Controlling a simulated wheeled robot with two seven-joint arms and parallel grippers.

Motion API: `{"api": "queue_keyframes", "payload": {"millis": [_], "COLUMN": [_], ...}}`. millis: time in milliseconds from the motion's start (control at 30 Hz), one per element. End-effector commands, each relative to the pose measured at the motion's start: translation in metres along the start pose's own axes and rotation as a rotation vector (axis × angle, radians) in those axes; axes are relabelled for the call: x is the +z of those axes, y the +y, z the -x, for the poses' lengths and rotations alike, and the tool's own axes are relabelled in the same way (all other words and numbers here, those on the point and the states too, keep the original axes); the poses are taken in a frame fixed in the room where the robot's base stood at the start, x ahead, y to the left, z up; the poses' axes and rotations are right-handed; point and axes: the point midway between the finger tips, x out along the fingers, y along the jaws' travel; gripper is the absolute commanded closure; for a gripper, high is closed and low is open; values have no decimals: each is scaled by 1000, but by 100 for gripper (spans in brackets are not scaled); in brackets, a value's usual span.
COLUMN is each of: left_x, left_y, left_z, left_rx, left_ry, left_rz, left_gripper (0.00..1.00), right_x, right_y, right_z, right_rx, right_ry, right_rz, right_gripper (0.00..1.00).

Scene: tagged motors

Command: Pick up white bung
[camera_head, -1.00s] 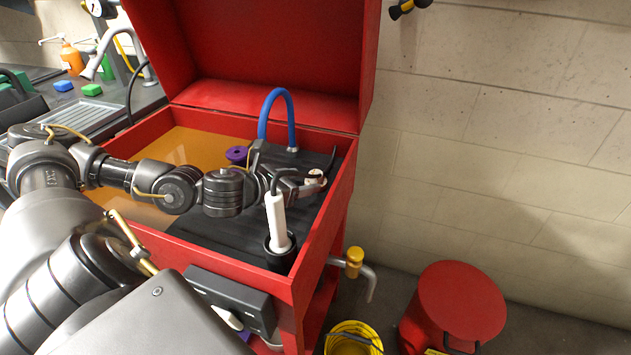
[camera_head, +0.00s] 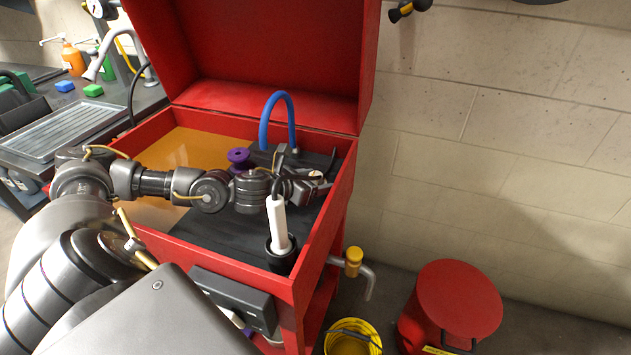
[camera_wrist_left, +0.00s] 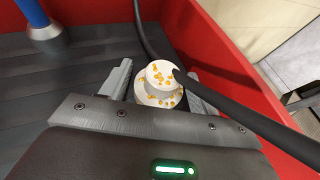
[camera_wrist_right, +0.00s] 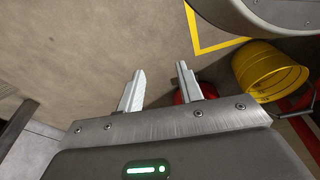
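The white bung (camera_head: 316,174), a stepped round plug with orange spots, is in the red wash tank at its right side. It also shows in the left wrist view (camera_wrist_left: 160,80), between the fingers of my left gripper (camera_wrist_left: 160,88). In the head view my left gripper (camera_head: 312,185) is low in the tank at the bung. Its fingers are apart, with a gap visible beside the bung. A black hose crosses in front of the bung's right edge. My right gripper (camera_wrist_right: 160,82) is open and empty above the floor, outside the head view.
The red tank (camera_head: 322,225) has a raised lid behind it. A blue hose (camera_head: 265,120), a purple spool-like part (camera_head: 238,157) and a white-handled brush (camera_head: 277,222) in a black cup are close to my left arm. A yellow bucket (camera_head: 372,330) and red bin (camera_head: 455,300) stand on the floor.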

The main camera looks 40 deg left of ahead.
Motion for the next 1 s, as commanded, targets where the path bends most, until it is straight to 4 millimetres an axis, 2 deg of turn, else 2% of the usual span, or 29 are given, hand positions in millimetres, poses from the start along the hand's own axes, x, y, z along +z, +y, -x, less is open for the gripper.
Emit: {"api": "queue_keyframes", "payload": {"millis": [33,333,667,767,933,1000], "left_x": [0,0,4,12,36,40], "left_y": [0,0,0,0,0,0], "left_z": [0,0,2,4,14,30], "left_rx": [0,0,0,0,0,1], "left_ry": [0,0,-3,-4,-6,-4], "left_rz": [0,0,0,0,-2,-4], "left_gripper": [45,84,84,84,84,84], "right_x": [0,0,1,5,20,20], "right_y": [0,0,1,2,5,5], "right_z": [0,0,-1,-4,-18,-20], "right_rx": [0,0,1,2,7,7], "right_ry": [0,-1,0,-4,-19,-16], "right_rz": [0,0,1,2,8,8], "right_gripper": [64,64,64,64,64,64]}}
